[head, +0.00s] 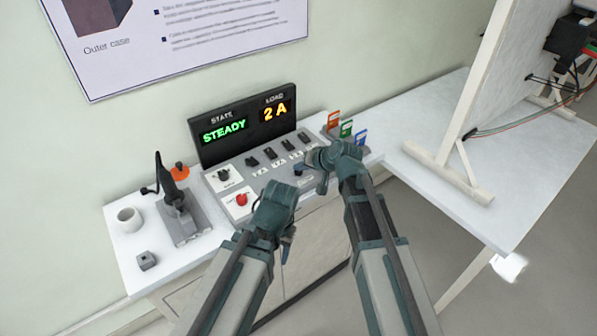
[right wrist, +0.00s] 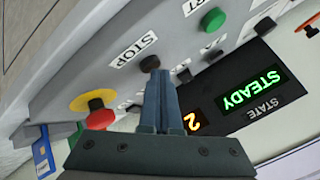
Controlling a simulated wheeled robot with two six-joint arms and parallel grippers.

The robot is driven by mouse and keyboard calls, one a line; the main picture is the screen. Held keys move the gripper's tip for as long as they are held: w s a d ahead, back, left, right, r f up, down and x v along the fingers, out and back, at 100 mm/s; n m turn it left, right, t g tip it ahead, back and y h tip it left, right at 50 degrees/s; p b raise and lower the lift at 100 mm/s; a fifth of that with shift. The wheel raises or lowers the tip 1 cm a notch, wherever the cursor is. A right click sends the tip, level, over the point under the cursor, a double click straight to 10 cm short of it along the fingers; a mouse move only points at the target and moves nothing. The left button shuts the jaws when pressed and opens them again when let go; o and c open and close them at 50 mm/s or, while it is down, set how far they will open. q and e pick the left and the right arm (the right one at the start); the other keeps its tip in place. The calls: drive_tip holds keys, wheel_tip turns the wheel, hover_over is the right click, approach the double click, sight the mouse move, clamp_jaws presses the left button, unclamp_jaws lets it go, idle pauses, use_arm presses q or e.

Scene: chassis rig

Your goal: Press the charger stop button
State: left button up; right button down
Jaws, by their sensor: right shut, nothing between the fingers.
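The charger panel (head: 240,178) stands on the white bench, its display (head: 245,124) reading STATE STEADY and LOAD 2 A. In the right wrist view, the STOP label (right wrist: 132,50) has a dark round button (right wrist: 150,63) beside it. My right gripper (right wrist: 168,76) is shut and empty. Its fingertips are close beside the dark button; I cannot tell whether they touch it. In the head view, my right gripper (head: 322,184) is over the panel's right part and hides the buttons there. My left gripper (head: 286,238) is near the panel's front edge, its jaws unclear.
A green button (right wrist: 213,20) and a red knob on a yellow base (right wrist: 90,103) flank the dark button in the wrist view. A white cup (head: 129,219), a small grey block (head: 147,260) and a black-handled device (head: 178,215) stand left. Coloured cards (head: 346,129) stand right.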

sight(300, 176)
drive_tip(key=shift+f, duration=0.15)
idle(0.3)
drive_tip(key=shift+r+p, duration=0.8)
drive_tip(key=shift+r, duration=0.15)
wheel_tip(300, 176, up, 5)
drive_tip(key=p, duration=0.5)
idle(0.4)
